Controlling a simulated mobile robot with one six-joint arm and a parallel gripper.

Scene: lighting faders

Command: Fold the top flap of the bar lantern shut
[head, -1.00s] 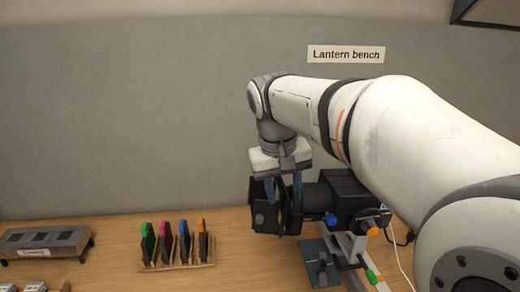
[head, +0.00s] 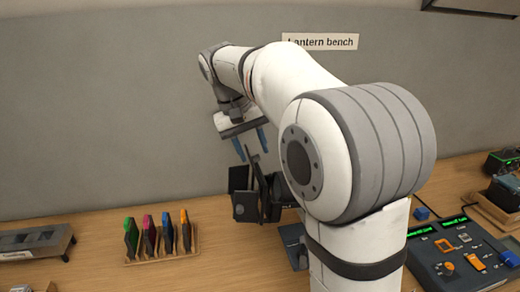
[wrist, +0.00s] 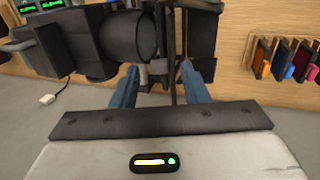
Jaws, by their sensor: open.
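The black bar lantern (head: 270,200) stands on the bench, partly hidden behind my arm in the head view. Thin dark plates, seemingly its flaps, stand at its front end. One plate (head: 252,166) rises tilted above the others; I take it for the top flap, and it looks unfolded. My gripper (head: 251,144) has blue fingers spread apart, just above that front end, and holds nothing visible. In the wrist view, the lantern body (wrist: 125,35) is at the top and thin dark plates show between and beyond the fingers. Contact cannot be told.
A rack of colour-tabbed holders (head: 160,250) stands left of the lantern, with a grey slotted box (head: 35,243) farther left. A fader desk (head: 465,260) is at the right. The grey wall is close behind. Bare bench lies between rack and lantern.

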